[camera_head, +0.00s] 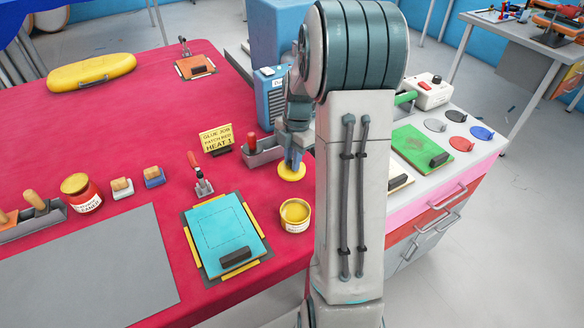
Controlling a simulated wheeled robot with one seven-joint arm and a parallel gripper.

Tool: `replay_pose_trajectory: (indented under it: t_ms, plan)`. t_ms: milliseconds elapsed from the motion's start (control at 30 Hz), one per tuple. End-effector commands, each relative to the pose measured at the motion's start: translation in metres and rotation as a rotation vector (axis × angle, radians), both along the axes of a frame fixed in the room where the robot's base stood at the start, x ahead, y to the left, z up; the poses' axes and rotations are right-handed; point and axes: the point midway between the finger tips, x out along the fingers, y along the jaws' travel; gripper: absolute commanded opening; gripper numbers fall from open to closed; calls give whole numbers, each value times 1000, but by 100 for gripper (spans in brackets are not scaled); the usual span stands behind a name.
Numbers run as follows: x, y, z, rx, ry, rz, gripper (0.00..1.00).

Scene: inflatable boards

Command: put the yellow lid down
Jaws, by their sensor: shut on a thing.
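The yellow lid (291,173) is a small round disc below my gripper (292,162), which is shut on it. The gripper points down near the right edge of the red table (130,130). Whether the lid touches the table or hangs just above it, I cannot tell. An open yellow pot (296,216) with a white label stands in front of the lid, apart from it. My arm hides part of the scene to the right.
A sign (216,138) and a grey holder (262,152) stand left of the lid. A white-topped cabinet (463,150) is at right. A grey mat (90,270) lies front left.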

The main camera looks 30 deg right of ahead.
Motion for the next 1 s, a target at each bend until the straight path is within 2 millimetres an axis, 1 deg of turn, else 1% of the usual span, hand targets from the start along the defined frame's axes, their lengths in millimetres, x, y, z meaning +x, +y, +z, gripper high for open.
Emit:
replay_pose_trajectory:
  t_ms: [67,200,300,400,600,700,733,767,800,1000]
  plan:
    - [1,2,-5,1,2,1,0]
    - [1,3,-27,1,4,0,0]
    - [1,2,-38,0,3,1,0]
    - [1,3,-42,0,1,1,0]
    - [1,2,-41,-1,0,2,0]
    - [1,2,-45,0,0,1,0]
    - [1,2,-45,-1,0,1,21]
    - [1,2,-44,-1,0,1,29]
    - [1,2,-44,-1,0,1,40]
    - [1,2,-44,-1,0,2,40]
